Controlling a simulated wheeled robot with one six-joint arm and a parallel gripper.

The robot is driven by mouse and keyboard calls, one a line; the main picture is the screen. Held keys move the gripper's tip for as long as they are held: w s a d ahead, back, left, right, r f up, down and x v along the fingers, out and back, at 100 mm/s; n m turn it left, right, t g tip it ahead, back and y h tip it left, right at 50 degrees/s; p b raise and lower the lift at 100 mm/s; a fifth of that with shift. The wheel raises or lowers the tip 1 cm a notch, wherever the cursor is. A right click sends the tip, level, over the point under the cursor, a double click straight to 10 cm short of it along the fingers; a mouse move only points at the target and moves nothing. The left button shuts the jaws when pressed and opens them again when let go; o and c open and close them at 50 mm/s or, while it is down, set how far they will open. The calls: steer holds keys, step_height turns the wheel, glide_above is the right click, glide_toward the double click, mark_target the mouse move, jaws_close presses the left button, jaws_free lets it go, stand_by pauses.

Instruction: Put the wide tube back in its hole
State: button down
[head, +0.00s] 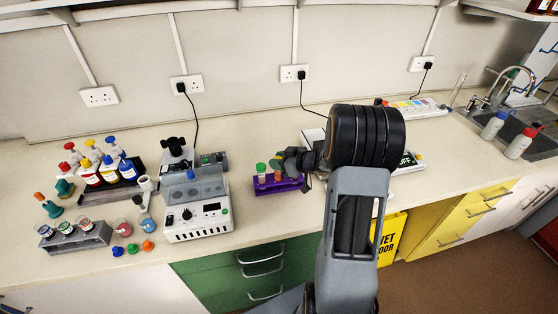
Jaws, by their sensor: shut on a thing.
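The purple rack (278,187) stands on the bench in the middle of the head view. A tube with a bright green cap (261,168) stands upright at its left end. An orange-topped tube (277,175) shows beside it. My gripper (284,161) is just above the right part of the rack, reaching in from the right. It is shut on what seems to be the wide tube, with a darker green cap (275,162) at the fingertips. The fingers and my arm hide most of the held tube and the rack's right end. I cannot tell whether it touches the rack.
Further left are a grey rack (75,238), loose caps and several coloured bottles. A lit device (408,162) is partly behind my arm. The bench in front of the purple rack is clear.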

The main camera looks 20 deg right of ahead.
steer(key=shift+f, duration=0.2)
steer(key=c, duration=0.7)
jaws_free()
steer(key=v, duration=1.3)
steer(key=shift+s+d+r+b, duration=0.1)
steer(key=shift+s+d+b, duration=0.1)
steer(key=shift+s+b, duration=0.2)
